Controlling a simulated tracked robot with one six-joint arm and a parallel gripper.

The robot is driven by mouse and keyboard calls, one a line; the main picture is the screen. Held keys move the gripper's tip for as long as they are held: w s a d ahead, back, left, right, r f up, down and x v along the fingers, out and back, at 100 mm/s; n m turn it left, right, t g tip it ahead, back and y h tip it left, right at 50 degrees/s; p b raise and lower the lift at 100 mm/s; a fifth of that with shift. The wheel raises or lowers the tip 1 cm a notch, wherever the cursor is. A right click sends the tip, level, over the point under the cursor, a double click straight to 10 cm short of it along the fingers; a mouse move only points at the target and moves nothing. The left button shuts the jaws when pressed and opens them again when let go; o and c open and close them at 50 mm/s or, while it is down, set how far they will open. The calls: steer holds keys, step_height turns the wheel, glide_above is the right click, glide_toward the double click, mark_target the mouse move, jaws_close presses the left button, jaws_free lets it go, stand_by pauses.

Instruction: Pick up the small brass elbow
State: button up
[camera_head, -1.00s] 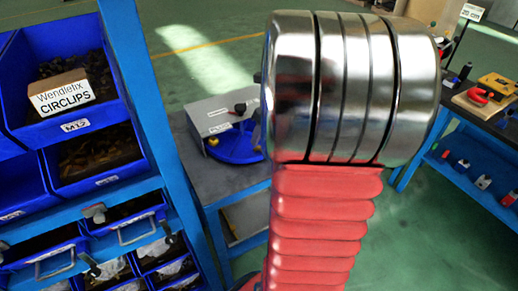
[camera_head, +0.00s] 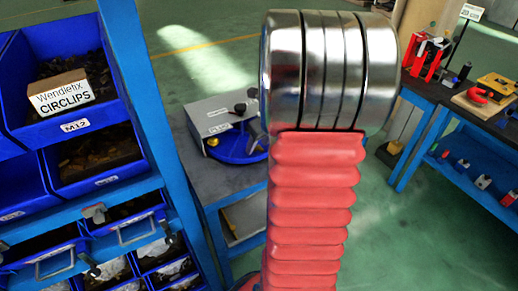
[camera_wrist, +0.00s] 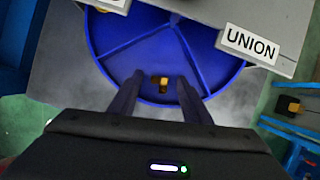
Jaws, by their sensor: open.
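In the wrist view a small brass-coloured piece (camera_wrist: 160,83), which looks like the elbow, lies in a round blue divided tray (camera_wrist: 208,45), near the tray's front edge. My gripper (camera_wrist: 157,80) has its two dark fingers spread apart, with the brass piece showing between them. The fingers look empty, and their height above the tray is hard to judge. In the head view the blue tray (camera_head: 236,157) sits on a grey table, partly hidden behind my arm. The gripper and the brass piece are hidden there.
A grey box (camera_head: 217,112) stands on the grey table (camera_head: 213,178) behind the tray; a "UNION" label (camera_wrist: 250,45) shows in the wrist view. A blue rack of bins (camera_head: 100,210) stands close at left. A blue bench (camera_head: 445,140) with tools is at right.

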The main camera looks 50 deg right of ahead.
mark_target(258, 151)
steer(key=shift+c, duration=0.5)
jaws_close()
stand_by(0.3)
step_height(258, 151, up, 10)
stand_by(0.7)
